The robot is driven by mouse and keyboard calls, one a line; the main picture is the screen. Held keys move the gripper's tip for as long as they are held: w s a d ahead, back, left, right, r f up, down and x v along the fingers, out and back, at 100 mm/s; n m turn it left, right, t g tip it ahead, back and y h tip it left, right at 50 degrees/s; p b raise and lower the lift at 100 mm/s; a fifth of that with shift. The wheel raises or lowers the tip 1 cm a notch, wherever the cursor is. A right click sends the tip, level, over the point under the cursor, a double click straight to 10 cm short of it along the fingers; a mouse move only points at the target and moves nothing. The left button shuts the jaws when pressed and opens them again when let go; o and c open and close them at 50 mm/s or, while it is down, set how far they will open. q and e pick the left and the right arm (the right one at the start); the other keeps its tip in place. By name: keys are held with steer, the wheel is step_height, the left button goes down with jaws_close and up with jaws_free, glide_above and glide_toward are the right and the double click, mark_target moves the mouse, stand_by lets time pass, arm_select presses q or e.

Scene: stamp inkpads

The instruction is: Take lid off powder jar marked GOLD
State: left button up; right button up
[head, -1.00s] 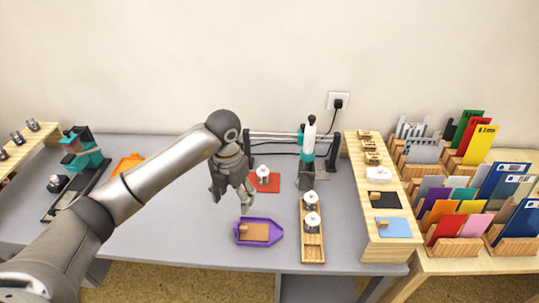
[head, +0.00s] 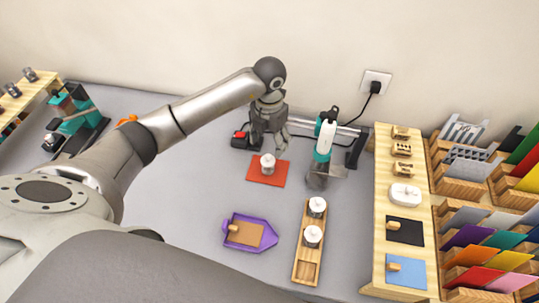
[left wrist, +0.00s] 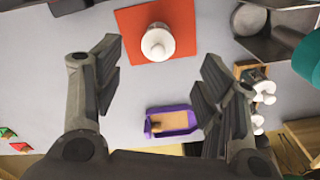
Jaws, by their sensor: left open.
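A small jar with a white lid and knob (head: 267,163) stands on a red mat (head: 255,180). In the left wrist view the jar (left wrist: 157,42) is seen from above, between the fingers but beyond their tips. Two similar jars (head: 317,206) (head: 312,236) stand in a wooden tray (head: 305,273). I cannot read any label, so I cannot tell which is GOLD. My left gripper (head: 268,145) is open and empty, just above the jar on the red mat in the head view. It also shows in the left wrist view (left wrist: 160,82). My right gripper is not in view.
A purple tray (head: 228,243) with a tan pad lies in front. A teal-and-white tool (head: 325,135) stands right of the red mat. A red-and-black item (head: 240,140) is behind it. A wooden shelf (head: 380,170) with stamps and pads is at the right. The grey table left of the mat is clear.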

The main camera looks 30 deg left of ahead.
mark_target(268, 155)
arm_select(q)
steer(key=shift+f, duration=0.75)
steer(key=shift+s+f+p, duration=0.1)
steer(key=shift+f+p, duration=0.25)
step_height(268, 155, down, 4)
steer(key=shift+s+a+r+p, duration=0.1)
steer(key=shift+s+r+p, duration=0.05)
steer(key=shift+p, duration=0.55)
steer(key=shift+f, duration=0.45)
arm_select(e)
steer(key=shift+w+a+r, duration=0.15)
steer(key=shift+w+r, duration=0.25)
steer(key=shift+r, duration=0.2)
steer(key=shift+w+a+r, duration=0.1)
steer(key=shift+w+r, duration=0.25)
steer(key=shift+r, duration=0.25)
arm_select(q)
steer(key=c, duration=0.8)
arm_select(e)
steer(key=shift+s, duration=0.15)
